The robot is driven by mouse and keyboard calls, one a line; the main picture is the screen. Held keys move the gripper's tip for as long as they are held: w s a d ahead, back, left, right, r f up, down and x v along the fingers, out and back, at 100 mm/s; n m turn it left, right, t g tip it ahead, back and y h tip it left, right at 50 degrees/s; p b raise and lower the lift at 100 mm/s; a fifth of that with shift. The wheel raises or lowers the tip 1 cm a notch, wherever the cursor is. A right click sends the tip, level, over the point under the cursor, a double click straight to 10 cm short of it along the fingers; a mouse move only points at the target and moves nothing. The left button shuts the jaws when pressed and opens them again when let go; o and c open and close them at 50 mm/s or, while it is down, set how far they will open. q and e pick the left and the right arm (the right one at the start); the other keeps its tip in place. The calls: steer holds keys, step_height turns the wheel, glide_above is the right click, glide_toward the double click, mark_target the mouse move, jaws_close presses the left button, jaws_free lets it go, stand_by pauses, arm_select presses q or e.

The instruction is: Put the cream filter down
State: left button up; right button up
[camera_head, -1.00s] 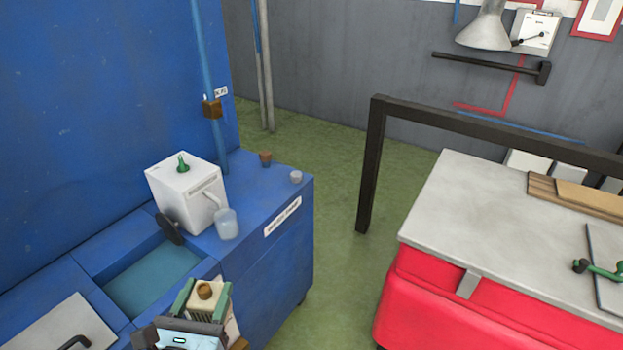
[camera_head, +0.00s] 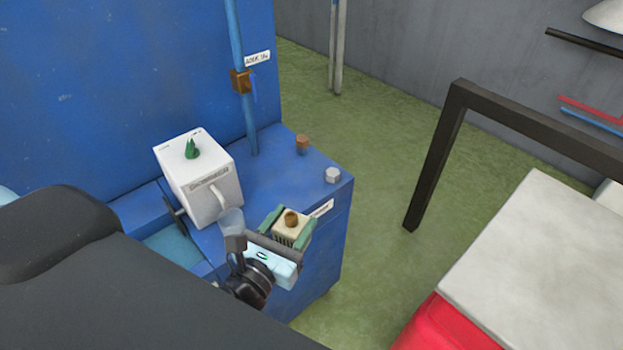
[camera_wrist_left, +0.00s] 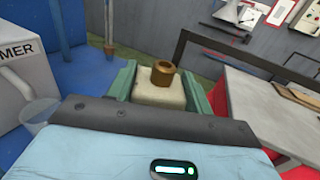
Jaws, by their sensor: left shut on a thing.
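The cream filter (camera_head: 290,233) is a small cream block with a brown round neck on top. My left gripper (camera_head: 288,226) is shut on it, with a green finger on each side. The filter is upright and appears over the front right part of the blue bench (camera_head: 277,172); I cannot tell whether it touches the top. In the left wrist view the filter (camera_wrist_left: 160,93) sits between the green fingers, with its lower part hidden. My right gripper is not in view.
A white box (camera_head: 200,175) with a green knob stands on the bench, a clear cup (camera_head: 231,221) at its spout. A brown cup (camera_head: 302,144) and a small pale nut-like piece (camera_head: 332,175) stand at the far right. A dark frame (camera_head: 437,150) and grey-topped red table (camera_head: 530,265) are further right.

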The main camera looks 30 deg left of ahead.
arm_select(q)
steer(key=w+a+f+n+y+b, duration=0.2)
steer(key=a+f+n+y+b, duration=0.1)
steer(key=a+f+y+b, duration=0.25)
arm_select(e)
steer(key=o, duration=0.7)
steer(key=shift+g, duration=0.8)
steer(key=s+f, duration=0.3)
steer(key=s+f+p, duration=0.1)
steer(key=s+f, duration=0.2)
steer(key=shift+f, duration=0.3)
arm_select(q)
steer(key=n+g+y, duration=0.1)
steer(key=n, duration=0.1)
glide_above(283, 200)
steer(key=shift+s+f, duration=0.2)
steer(key=shift+f, duration=0.4)
steer(key=shift+s+f, duration=0.2)
steer(key=shift+f, duration=0.4)
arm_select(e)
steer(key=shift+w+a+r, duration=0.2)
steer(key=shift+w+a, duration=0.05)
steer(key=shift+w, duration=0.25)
